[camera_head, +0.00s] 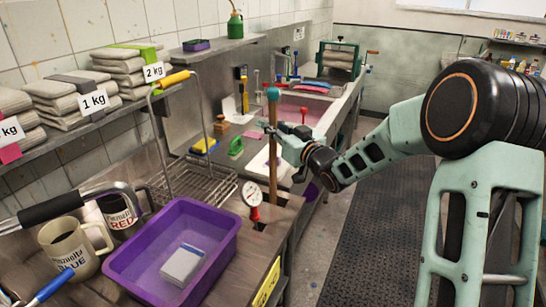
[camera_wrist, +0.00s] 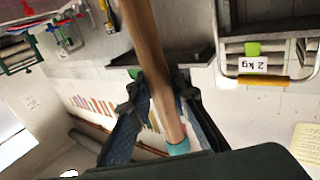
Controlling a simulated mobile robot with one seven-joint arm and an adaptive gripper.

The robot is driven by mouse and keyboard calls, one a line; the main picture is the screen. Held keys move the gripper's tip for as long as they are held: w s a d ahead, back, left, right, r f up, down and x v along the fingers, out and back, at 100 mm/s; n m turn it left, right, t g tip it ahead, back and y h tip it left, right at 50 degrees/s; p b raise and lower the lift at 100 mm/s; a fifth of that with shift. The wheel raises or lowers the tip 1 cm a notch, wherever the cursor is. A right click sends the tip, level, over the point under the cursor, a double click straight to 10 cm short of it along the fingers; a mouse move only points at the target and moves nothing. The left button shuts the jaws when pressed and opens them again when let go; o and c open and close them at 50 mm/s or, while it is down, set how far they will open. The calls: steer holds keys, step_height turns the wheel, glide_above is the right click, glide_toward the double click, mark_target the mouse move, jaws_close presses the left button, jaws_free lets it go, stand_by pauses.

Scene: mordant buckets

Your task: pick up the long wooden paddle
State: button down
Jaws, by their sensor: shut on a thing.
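The long wooden paddle (camera_head: 273,165) stands upright in the head view, a brown shaft with a teal tip at its top. My gripper (camera_head: 281,134) is shut on the shaft a little below the teal tip, reaching in from the right. In the wrist view the paddle (camera_wrist: 155,50) runs between the two fingers of my gripper (camera_wrist: 157,92), with its teal end near the bottom edge.
A purple tub (camera_head: 128,262) with a blue-and-white block, a wire basket (camera_head: 200,182) and mugs (camera_head: 75,246) stand on the near bench. A pink-filled sink (camera_head: 312,108) lies behind. The dark floor mat (camera_head: 375,225) is clear.

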step_height(320, 180, up, 28)
steer(key=p, duration=0.4)
steer(key=shift+r+p, duration=0.15)
steer(key=shift+p, duration=0.25)
